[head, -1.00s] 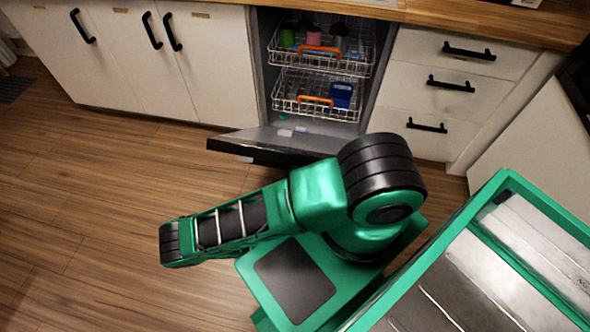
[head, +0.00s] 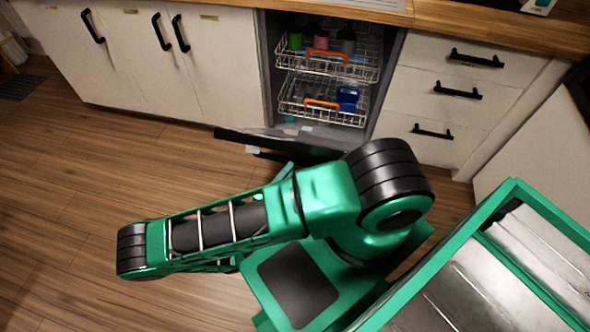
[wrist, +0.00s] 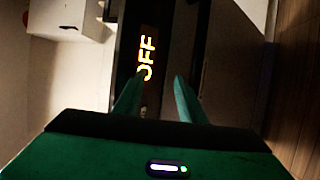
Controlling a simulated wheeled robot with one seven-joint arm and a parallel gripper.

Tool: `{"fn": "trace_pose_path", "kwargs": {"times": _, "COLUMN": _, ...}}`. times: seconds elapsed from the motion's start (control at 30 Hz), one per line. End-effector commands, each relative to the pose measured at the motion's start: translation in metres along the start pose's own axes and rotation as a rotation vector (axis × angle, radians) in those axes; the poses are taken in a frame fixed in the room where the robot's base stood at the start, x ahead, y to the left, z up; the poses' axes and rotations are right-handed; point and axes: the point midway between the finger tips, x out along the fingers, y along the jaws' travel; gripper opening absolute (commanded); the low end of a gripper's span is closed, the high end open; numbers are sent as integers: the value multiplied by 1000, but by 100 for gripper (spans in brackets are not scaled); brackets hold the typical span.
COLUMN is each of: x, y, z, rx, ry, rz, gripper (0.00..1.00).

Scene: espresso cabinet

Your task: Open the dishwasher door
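The dishwasher (head: 387,75) stands open in the head view, its racks showing. Its door (head: 290,146) is tilted down and outward at the bottom of the opening, with a dark front face. My arm hides its right part. How far above the floor it is, I cannot tell. In the wrist view, a dark panel with a lit "OFF" display (wrist: 147,58) lies past my gripper (wrist: 154,88). Its two green fingers are apart, with nothing visibly clamped between them. Contact with the panel cannot be told. In the head view my gripper is mostly hidden behind my arm.
White cabinets with black handles (head: 160,32) stand left of the dishwasher, and drawers (head: 457,92) stand right. The racks hold cups and a blue item (head: 347,97). The wooden floor (head: 60,190) at left is clear.

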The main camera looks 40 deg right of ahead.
Motion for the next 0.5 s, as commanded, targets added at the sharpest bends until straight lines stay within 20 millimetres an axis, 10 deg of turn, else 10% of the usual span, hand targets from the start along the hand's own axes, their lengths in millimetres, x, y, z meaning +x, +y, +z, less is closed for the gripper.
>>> {"fn": "trace_pose_path", "kwargs": {"times": 0.5, "x": -31, "y": 26, "z": -3, "rx": -3, "ry": 0, "rz": -3, "gripper": 37}}
